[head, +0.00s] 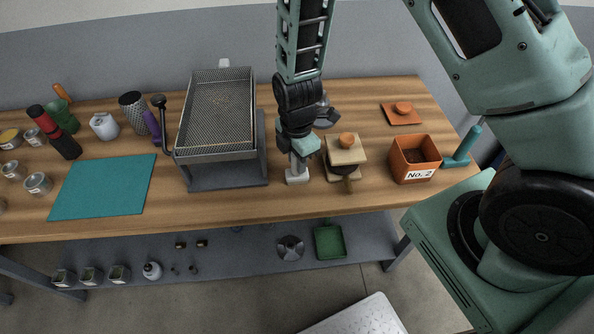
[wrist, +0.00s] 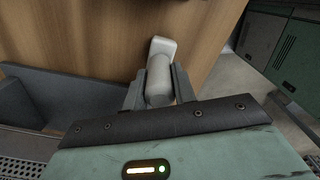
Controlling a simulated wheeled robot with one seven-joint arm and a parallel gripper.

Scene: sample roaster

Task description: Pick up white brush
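The white brush (head: 297,176) is on the wooden table, just right of the mesh-topped tray stand, with its pale head near the front edge. My gripper (head: 298,154) points down over it and hides its upper part in the head view. In the wrist view, the brush's thick light handle (wrist: 159,80) stands between the two grey fingers of my gripper (wrist: 160,88). Both fingers lie close against its sides, with no clear gap. The white end of the brush lies beyond the fingertips, over the wood.
The mesh tray stand (head: 218,110) is close on the left. A wooden block with an orange knob (head: 345,150) is close on the right, then an orange box marked No. 2 (head: 414,160). A teal mat (head: 103,187) lies at the left.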

